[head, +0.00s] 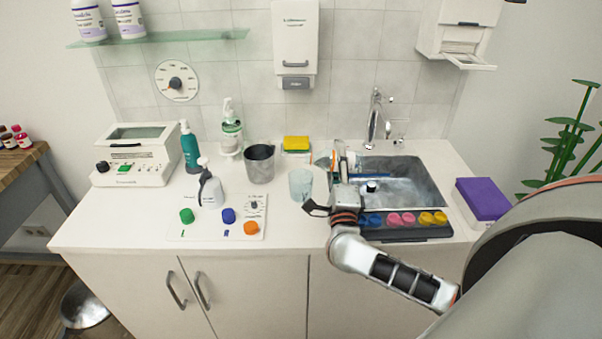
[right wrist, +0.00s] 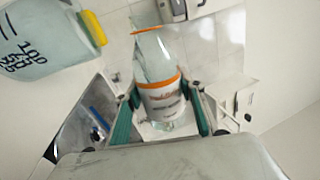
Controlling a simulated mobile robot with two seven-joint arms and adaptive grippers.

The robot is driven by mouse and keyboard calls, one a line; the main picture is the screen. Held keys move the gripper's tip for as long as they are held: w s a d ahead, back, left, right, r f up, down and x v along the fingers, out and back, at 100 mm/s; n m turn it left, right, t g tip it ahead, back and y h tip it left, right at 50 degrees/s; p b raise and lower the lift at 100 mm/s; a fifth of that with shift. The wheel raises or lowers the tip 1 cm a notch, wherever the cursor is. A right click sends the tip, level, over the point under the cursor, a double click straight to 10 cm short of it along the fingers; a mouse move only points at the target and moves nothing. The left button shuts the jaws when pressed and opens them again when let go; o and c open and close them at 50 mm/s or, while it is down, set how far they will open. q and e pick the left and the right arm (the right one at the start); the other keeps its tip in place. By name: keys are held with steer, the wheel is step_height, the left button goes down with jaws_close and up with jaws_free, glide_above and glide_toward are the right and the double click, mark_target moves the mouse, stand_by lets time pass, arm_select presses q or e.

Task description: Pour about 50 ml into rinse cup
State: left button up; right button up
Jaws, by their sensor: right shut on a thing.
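My right gripper (head: 341,166) is shut on a clear bottle (right wrist: 166,98) with a white label and orange bands. In the right wrist view, its green fingers lie on both sides of the bottle. In the head view, the gripper hides most of the bottle, beside the sink's left edge. A translucent cup (head: 300,185), seemingly the rinse cup, stands on the counter just left of the gripper. It seems to be the vessel with black graduation marks (right wrist: 28,48) in the right wrist view, apart from the bottle. Its liquid level cannot be told. My left gripper is out of view.
A grey cup (head: 259,164), a spray bottle (head: 210,190) and a yellow sponge (head: 296,143) stand left of and behind the rinse cup. The sink (head: 425,180) lies right, with a dark tray (head: 408,234) of coloured pots before it. Counter in front of the cup is clear.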

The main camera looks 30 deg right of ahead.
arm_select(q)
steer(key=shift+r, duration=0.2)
arm_select(e)
steer(key=shift+r, duration=0.15)
steer(key=shift+r+n+p, duration=0.3)
steer(key=shift+n+p, duration=0.3)
steer(key=shift+p, duration=0.5)
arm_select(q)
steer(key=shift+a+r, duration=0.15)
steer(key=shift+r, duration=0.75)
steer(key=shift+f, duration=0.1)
arm_select(e)
steer(key=shift+s+d, duration=0.1)
steer(key=shift+d, duration=0.05)
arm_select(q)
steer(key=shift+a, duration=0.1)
arm_select(e)
steer(key=shift+s+d, duration=0.1)
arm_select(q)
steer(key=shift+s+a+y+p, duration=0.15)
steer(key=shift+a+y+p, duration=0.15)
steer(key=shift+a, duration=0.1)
arm_select(e)
steer(key=shift+n+y, duration=0.3)
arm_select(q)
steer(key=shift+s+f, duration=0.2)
arm_select(e)
steer(key=shift+d, duration=0.1)
